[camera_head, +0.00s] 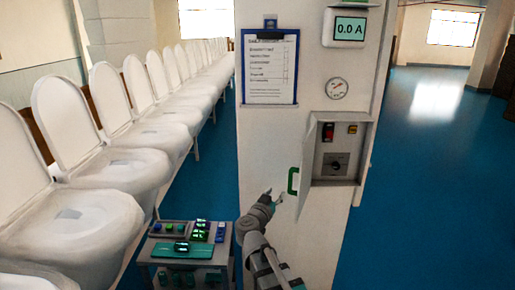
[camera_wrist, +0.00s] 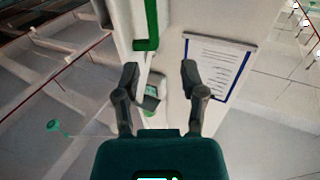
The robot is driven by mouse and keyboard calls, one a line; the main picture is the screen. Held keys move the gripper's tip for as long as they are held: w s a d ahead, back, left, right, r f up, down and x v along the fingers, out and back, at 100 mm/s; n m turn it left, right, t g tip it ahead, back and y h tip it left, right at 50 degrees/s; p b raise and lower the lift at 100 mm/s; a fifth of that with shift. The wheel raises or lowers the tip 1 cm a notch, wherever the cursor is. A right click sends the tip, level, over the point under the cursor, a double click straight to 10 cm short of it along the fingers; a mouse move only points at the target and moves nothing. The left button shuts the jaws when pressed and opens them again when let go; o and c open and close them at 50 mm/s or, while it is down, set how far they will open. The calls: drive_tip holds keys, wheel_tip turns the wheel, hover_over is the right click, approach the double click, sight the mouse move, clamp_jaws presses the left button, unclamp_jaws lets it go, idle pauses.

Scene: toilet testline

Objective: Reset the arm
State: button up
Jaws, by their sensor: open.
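My gripper (camera_head: 274,197) is in front of the white pillar in the head view, just left of the green handle (camera_head: 293,181) on the open door of a grey control box (camera_head: 337,160). In the wrist view my gripper (camera_wrist: 160,75) has its two dark fingers spread apart with nothing between them. The green handle (camera_wrist: 146,28) shows beyond the fingertips, apart from them. My arm reaches up from the bottom of the head view.
A clipboard (camera_head: 270,68), a gauge (camera_head: 337,88) and a display reading 0.0 A (camera_head: 350,27) are on the pillar (camera_head: 262,135). A small cart (camera_head: 186,252) with devices stands left of my arm. Several white toilets (camera_head: 120,165) line the left. Blue floor (camera_head: 420,180) is clear at right.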

drive_tip(key=w+a+f+n+t+y+b, duration=0.2)
drive_tip(key=a+n+y, duration=0.5)
drive_tip(key=y, duration=0.5)
drive_tip(key=s+f+n+g+y+b, duration=0.1)
drive_tip(key=s+f+n+g+y, duration=0.35)
drive_tip(key=f, duration=0.55)
drive_tip(key=s+d+f+m+g+h+b, duration=0.1)
drive_tip(key=s+d+f+m+g+h, duration=0.1)
drive_tip(key=s+d+f+g, duration=0.4)
drive_tip(key=s+d+f+m+g+h+b, duration=0.1)
drive_tip(key=s+d+f+m+g+h, duration=0.2)
drive_tip(key=s+d+f+g+h, duration=0.2)
drive_tip(key=s+d+f+g, duration=0.2)
drive_tip(key=s+d, duration=0.2)
drive_tip(key=s, duration=0.2)
drive_tip(key=shift+s+b, duration=0.2)
drive_tip(key=shift+b, duration=0.1)
drive_tip(key=shift+g, duration=0.25)
